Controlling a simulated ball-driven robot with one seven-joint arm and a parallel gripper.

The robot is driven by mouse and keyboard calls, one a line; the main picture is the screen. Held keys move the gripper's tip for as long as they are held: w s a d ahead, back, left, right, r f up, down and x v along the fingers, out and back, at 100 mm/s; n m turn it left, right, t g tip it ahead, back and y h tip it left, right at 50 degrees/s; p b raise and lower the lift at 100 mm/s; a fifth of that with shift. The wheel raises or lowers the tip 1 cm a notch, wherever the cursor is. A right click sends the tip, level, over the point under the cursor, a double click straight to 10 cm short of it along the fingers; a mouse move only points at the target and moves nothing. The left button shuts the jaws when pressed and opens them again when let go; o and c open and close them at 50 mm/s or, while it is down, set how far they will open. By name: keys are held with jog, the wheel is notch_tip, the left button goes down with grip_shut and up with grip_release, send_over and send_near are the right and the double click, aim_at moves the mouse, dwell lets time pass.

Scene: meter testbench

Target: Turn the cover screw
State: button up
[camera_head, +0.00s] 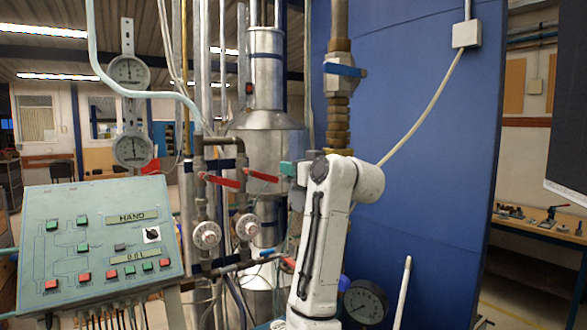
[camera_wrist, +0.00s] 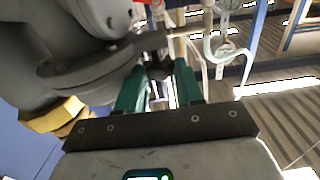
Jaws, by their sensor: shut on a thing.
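My gripper (camera_wrist: 158,78) has two dark green fingers, seen in the wrist view. They are shut on a small dark part at the end of a grey lug, which looks like the cover screw (camera_wrist: 157,66). The lug belongs to a large grey rounded housing (camera_wrist: 50,45), seemingly the meter, filling the upper left of that view. The fingers hide most of the screw, and I cannot tell its turn angle. In the head view my white arm stands in front of the pipework, with a bit of teal at its upper left. The screw is not visible there.
A brass hex fitting (camera_wrist: 55,116) sits beside the housing. In the head view, brass pipe fittings (camera_head: 338,125) are above my arm. Red valve levers (camera_head: 220,180), a green control panel (camera_head: 95,240) and a round gauge (camera_head: 365,301) surround it. A blue panel (camera_head: 430,130) stands behind.

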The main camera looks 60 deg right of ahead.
jog(key=shift+d+n+t+y, duration=0.1)
jog(key=shift+n+t+y, duration=0.35)
jog(key=shift+y, duration=0.25)
jog(key=o, duration=1)
jog(key=shift+o, duration=0.2)
jog(key=shift+s, duration=0.15)
